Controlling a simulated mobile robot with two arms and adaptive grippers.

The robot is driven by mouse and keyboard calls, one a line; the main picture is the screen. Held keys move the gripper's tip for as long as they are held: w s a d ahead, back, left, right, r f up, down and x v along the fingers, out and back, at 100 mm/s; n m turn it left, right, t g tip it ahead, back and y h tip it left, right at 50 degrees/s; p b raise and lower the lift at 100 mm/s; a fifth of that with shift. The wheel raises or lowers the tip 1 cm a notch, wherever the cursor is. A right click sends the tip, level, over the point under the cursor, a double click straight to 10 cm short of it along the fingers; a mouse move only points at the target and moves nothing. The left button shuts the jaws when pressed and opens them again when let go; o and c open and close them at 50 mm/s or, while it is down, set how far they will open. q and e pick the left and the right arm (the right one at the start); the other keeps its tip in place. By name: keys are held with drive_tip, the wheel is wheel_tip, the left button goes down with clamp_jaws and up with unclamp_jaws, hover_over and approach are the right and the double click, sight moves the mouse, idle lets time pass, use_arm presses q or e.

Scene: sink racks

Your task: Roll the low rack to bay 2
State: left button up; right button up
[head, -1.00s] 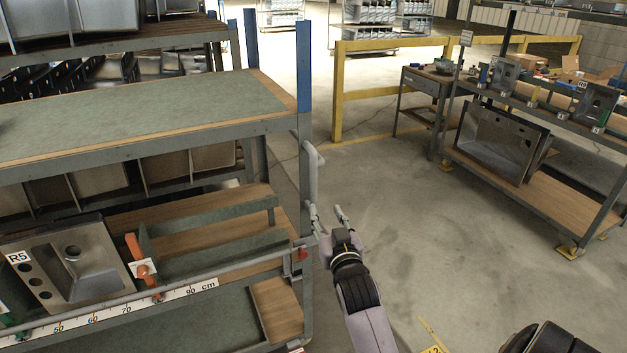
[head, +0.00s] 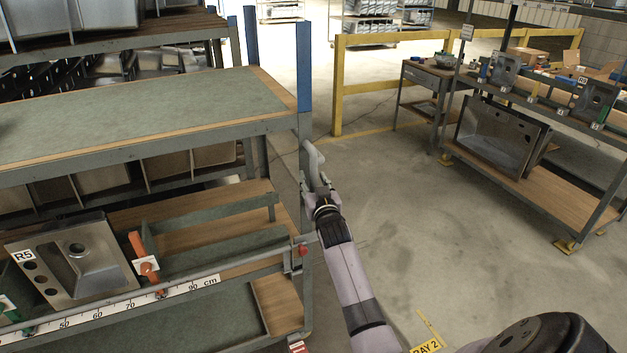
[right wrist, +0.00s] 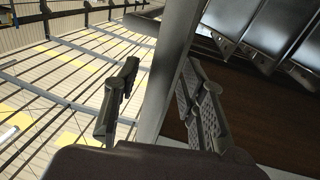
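The rack (head: 150,142) at the left has a green-topped shelf, blue-capped posts and a grey tubular handle (head: 315,158) on its right end post. My right gripper (head: 318,186) is at the lower part of this handle. In the right wrist view its fingers (right wrist: 160,100) are spread on either side of a grey bar (right wrist: 168,75); I see no clear contact. A yellow floor label reading BAY 2 (head: 426,348) lies at the bottom, right of the rack, partly behind my right arm. My left gripper is not in view.
A sink panel marked R5 (head: 78,262) leans on the lower level, behind a centimetre rule (head: 100,317). A yellow barrier (head: 338,90) stands behind. A workbench (head: 540,185) with a dark sink stands at right. The floor (head: 400,215) between is clear.

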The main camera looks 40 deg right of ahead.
drive_tip(key=shift+c, duration=0.3)
clamp_jaws()
idle(0.3)
idle(0.4)
